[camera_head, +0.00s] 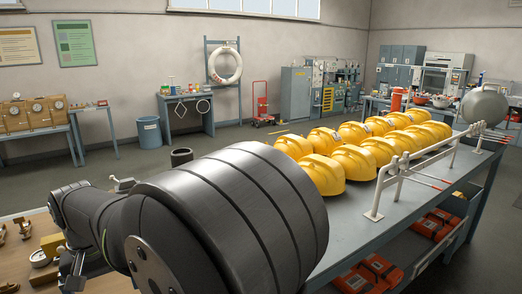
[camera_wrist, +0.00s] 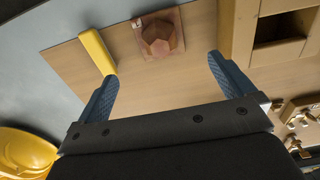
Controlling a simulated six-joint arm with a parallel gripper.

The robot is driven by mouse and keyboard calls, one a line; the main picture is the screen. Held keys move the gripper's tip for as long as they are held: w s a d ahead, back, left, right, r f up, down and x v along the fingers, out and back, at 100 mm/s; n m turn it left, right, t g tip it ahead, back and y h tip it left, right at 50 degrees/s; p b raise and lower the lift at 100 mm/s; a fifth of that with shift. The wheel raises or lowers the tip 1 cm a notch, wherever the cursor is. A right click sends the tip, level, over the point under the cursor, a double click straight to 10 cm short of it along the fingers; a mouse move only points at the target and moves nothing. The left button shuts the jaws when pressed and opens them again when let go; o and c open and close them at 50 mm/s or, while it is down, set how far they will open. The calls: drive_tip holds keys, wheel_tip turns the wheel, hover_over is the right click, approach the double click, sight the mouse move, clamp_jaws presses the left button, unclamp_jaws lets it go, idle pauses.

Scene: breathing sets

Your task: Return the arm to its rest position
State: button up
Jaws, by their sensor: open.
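My gripper (camera_wrist: 162,68) shows in the wrist view with its two blue ridged fingers spread wide apart. Nothing is held between them. A wooden board (camera_wrist: 75,68) lies beyond the fingertips. A yellow bar (camera_wrist: 98,51) on it appears just past the left fingertip. A faceted copper-brown piece (camera_wrist: 161,37) on a square plate lies beyond the gap between the fingers. In the head view my arm's large dark joint fills the lower middle, and the gripper's fingers cannot be made out there.
Rows of yellow helmets (camera_head: 308,175) stand on a grey bench (camera_head: 350,232) right of my arm, with a white rail (camera_head: 400,180) along its edge. One helmet (camera_wrist: 25,152) shows lower left in the wrist view. A tan box-like structure (camera_wrist: 278,30) stands right of the fingers.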

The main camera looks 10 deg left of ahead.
wheel_tip(320, 180, down, 11)
drive_tip(key=shift+a+r, duration=0.1)
drive_tip(key=shift+r, duration=0.25)
wheel_tip(320, 180, up, 4)
drive_tip(key=shift+f, duration=0.2)
drive_tip(key=w+d+r, duration=0.6)
drive_tip(key=d, duration=0.4)
drive_tip(key=s+a+r, duration=0.4)
drive_tip(key=a, duration=0.4)
drive_tip(key=s+a+r, duration=0.3)
drive_tip(key=s+a, duration=0.2)
drive_tip(key=a, duration=0.2)
drive_tip(key=s+a+f, duration=0.6)
drive_tip(key=s+a, duration=0.1)
drive_tip(key=s, duration=0.1)
drive_tip(key=shift+s+a, duration=0.2)
drive_tip(key=shift+a, duration=0.15)
